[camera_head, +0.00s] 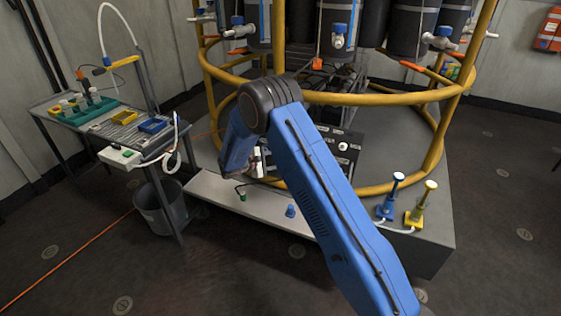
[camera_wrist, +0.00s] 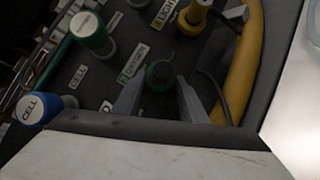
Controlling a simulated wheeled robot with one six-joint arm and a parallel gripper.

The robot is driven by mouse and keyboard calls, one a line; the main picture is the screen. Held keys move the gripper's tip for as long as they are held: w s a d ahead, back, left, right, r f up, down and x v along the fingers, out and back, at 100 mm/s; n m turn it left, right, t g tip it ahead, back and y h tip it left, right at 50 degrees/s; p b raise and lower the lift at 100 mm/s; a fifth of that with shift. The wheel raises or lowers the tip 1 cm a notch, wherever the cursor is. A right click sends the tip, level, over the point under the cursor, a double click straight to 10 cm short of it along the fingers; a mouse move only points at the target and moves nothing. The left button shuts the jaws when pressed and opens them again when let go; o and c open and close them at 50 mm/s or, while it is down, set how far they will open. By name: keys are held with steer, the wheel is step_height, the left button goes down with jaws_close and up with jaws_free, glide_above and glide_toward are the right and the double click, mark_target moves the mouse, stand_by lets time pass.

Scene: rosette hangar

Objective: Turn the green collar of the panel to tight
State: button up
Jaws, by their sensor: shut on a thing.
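In the wrist view, my gripper (camera_wrist: 160,93) has one finger on each side of a small dark green collar (camera_wrist: 159,73) and is shut on it. A green label with white print lies just left of the collar. In the head view my blue arm reaches down over the panel (camera_head: 337,150) and hides much of it, including the collar and my fingertips. I cannot tell how far the collar is turned.
Around the collar stand a green fitting with a white top (camera_wrist: 91,32), a yellow fitting (camera_wrist: 195,14) and a blue-capped fitting (camera_wrist: 38,107). A yellow ring rail (camera_head: 390,98) curves around the panel. A pale ledge (camera_head: 225,197) lies in front. A side table (camera_head: 75,118) stands left.

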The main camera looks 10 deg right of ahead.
steer(key=shift+r+m+g+y, duration=0.1)
steer(key=shift+m+g+y, duration=0.3)
steer(key=shift+m, duration=0.6)
steer(key=shift+g, duration=0.3)
steer(key=o, duration=1.1)
steer(key=shift+c, duration=0.2)
steer(key=v, duration=1.7)
steer(key=shift+a, duration=0.2)
